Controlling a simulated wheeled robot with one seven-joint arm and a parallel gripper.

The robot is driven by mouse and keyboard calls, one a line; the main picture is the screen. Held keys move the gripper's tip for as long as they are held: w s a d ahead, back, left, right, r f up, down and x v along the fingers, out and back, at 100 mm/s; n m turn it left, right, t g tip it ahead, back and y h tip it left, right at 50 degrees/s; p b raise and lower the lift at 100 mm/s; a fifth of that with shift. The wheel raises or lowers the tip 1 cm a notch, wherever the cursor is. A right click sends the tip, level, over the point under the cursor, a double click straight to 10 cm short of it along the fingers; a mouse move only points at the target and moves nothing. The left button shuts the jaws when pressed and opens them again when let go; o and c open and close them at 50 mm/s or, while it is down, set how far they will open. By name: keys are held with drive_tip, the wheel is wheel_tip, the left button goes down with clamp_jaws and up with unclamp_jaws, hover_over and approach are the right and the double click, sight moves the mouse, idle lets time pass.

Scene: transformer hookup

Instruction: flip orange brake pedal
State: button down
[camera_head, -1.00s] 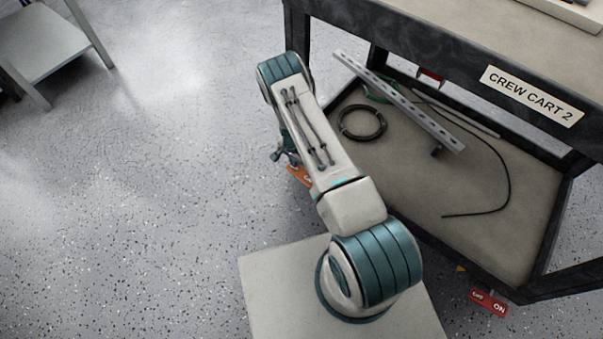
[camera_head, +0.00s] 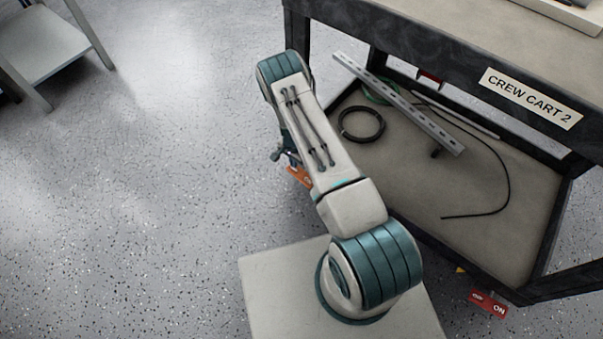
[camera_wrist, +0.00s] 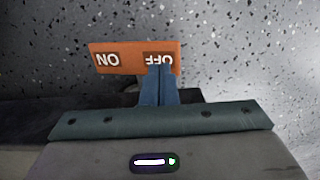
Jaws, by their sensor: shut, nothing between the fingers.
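The orange brake pedal (camera_wrist: 120,57) spans the upper middle of the wrist view. Its lettering appears upside down, with ON at the left end and OFF at the right end. My gripper (camera_wrist: 158,70) has its blue fingers together, with the tips overlapping the OFF end in the picture. I cannot tell whether they touch it. In the head view a small part of the orange pedal (camera_head: 299,177) shows low by the cart's near left corner, mostly behind my arm.
The cart labelled CREW CART 2 (camera_head: 529,97) stands on the right. Its lower shelf holds a black cable coil (camera_head: 343,132), a slotted metal rail (camera_head: 400,105) and a loose cable. A red pedal (camera_head: 488,303) sits at its near right corner. Floor to the left is open.

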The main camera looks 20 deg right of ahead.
wheel_tip(320, 180, up, 5)
drive_tip(key=shift+r+p, duration=0.1)
drive_tip(key=shift+p, duration=1.15)
